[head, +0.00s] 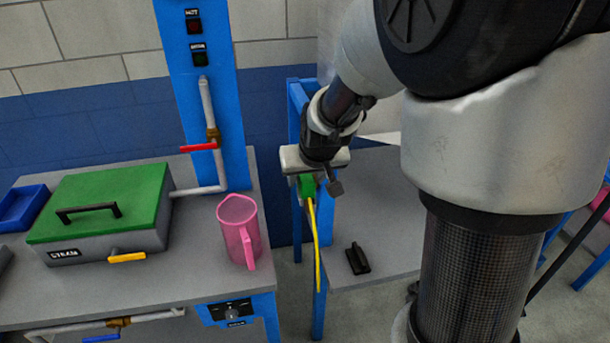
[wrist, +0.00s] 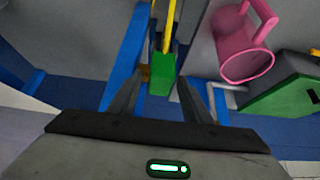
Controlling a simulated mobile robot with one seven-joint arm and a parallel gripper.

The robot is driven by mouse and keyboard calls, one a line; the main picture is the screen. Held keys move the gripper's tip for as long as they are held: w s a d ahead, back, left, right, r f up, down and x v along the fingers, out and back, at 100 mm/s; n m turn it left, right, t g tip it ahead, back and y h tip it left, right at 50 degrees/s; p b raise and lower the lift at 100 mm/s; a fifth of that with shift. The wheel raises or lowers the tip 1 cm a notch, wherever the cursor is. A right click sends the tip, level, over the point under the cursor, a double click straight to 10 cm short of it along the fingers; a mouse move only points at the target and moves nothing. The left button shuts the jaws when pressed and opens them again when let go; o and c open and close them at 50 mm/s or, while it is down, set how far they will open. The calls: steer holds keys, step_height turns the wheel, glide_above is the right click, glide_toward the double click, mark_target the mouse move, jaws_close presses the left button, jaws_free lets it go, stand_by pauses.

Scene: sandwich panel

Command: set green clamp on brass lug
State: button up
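The green clamp (head: 306,186) with its yellow cable (head: 316,245) shows just below my gripper in the head view, beside a blue post. In the wrist view the clamp (wrist: 162,76) lies between the two fingers of my gripper (wrist: 160,78), with a visible gap to each finger. The fingers are spread and do not look closed on it. A small brass-brown piece (wrist: 145,73), likely the brass lug, shows right beside the clamp, against the blue post. Whether the clamp is seated on it is hard to tell.
A pink pitcher (head: 239,231) stands on the left bench near a green-lidded steam box (head: 101,203). A black handle-like object (head: 357,258) lies on the right grey table (head: 375,215). A blue panel (head: 203,100) with pipes stands behind. A gap separates the benches.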

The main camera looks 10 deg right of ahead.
steer(key=shift+r, duration=0.1)
steer(key=p+v, duration=0.2)
steer(key=v, duration=1.5)
steer(key=s+r+p, duration=0.3)
steer(key=s, duration=0.5)
steer(key=s+r+g+p, duration=0.1)
steer(key=s+r+p, duration=0.2)
steer(key=s, duration=0.4)
steer(key=shift+s+r+p, duration=0.25)
steer(key=shift+s+p, duration=0.15)
steer(key=shift+p, duration=0.05)
